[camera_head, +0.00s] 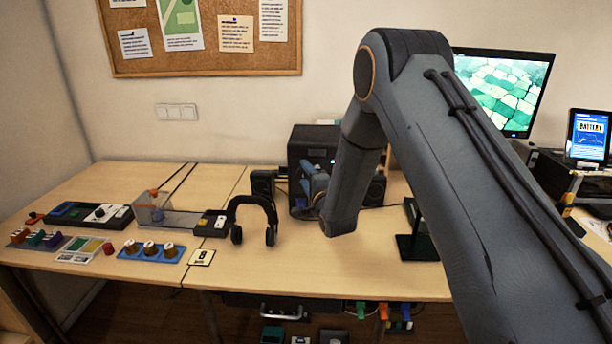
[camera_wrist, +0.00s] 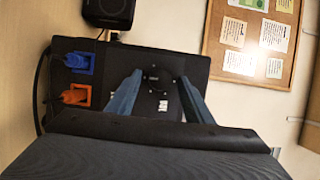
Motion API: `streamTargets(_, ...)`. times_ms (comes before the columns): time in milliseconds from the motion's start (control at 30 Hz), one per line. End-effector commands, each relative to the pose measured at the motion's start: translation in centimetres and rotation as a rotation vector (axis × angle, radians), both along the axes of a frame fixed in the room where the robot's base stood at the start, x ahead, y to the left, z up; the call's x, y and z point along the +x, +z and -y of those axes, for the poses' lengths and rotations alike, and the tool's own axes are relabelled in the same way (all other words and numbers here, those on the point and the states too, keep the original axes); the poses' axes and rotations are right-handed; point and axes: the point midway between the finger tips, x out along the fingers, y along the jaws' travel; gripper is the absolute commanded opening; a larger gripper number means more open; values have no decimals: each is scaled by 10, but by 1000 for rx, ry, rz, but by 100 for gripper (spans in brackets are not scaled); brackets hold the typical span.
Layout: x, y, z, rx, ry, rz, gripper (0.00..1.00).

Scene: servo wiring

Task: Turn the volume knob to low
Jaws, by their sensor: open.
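The black box (camera_head: 303,142) stands at the back of the table, partly hidden by my arm. In the wrist view its dark panel (camera_wrist: 75,115) fills the middle. A dark round knob (camera_wrist: 152,74), apparently the volume knob, shows on that panel, with small white marks below it. Its pointer setting is too dark to read. My gripper (camera_wrist: 160,76) is open, with one finger on each side of the knob; I cannot tell whether they touch it. In the head view my gripper (camera_head: 314,184) is at the box's front, partly hidden by my arm.
Blue (camera_wrist: 78,62) and orange (camera_wrist: 76,95) plugs sit left of the knob in the wrist view. A small speaker (camera_head: 262,184) stands beside the box. The front table middle is clear.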

Motion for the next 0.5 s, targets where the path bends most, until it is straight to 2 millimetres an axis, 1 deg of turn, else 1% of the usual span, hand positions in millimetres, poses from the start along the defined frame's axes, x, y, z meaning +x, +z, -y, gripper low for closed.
streamTargets(133,0,0,0,0,0,0,47)
streamTargets(167,0,0,0,0,0,0,43)
streamTargets(300,0,0,0,0,0,0,20)
streamTargets(400,0,0,0,0,0,0,6)
streamTargets(500,0,0,0,-2,0,0,6)
